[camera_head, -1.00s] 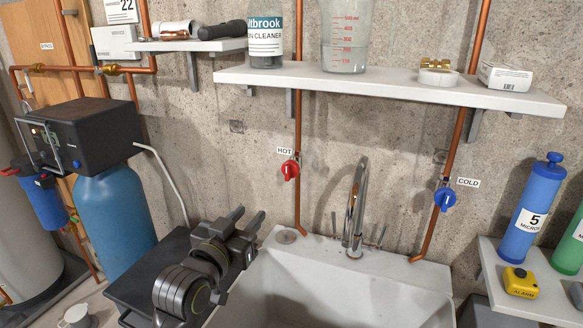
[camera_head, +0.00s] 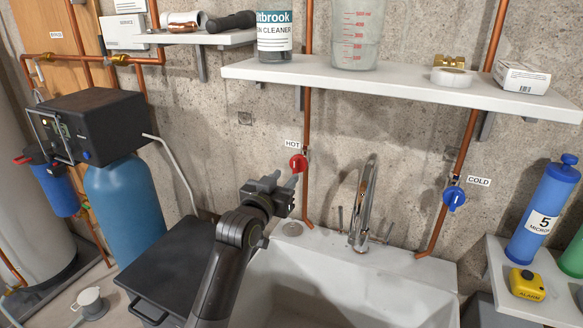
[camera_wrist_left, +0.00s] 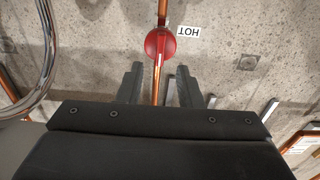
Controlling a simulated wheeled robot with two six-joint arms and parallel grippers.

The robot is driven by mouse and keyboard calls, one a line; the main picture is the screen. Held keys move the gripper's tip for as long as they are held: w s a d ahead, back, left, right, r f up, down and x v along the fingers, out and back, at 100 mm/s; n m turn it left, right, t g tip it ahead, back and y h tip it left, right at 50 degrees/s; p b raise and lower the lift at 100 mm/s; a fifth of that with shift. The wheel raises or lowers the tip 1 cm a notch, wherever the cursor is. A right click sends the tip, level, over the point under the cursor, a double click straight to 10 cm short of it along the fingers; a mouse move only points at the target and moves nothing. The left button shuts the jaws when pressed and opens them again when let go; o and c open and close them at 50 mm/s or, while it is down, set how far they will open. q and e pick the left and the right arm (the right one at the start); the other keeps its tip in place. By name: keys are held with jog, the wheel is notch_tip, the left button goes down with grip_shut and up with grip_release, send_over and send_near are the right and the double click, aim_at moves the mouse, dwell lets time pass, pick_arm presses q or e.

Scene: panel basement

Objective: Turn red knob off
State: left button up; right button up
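The red knob (camera_head: 298,163) sits on the left copper pipe beside the HOT label (camera_head: 292,144), above the sink's back left corner. In the left wrist view the red knob (camera_wrist_left: 160,44) shows ahead of the fingers, near the top of the picture. My left gripper (camera_head: 292,187) is just below the knob, pointing up at it, and apart from it. In the left wrist view its two fingers (camera_wrist_left: 161,84) are spread, with the copper pipe showing between them and nothing held. My right gripper is not in view.
The faucet (camera_head: 364,205) rises right of my left gripper. A blue knob (camera_head: 454,197) is on the right pipe by the COLD label. A white shelf (camera_head: 400,88) with bottle, beaker and box runs above. The sink (camera_head: 340,280) lies below.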

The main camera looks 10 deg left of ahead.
aim_at(294, 167)
pick_arm(q)
jog(key=shift+w+d+p, duration=0.2)
jog(key=shift+w+d, duration=0.05)
jog(key=shift+w, duration=1.05)
jog(key=shift+w+d+p, duration=0.15)
jog(key=shift+w+d, duration=0.05)
jog(key=shift+w, duration=1.1)
jog(key=shift+c, duration=0.2)
grip_shut()
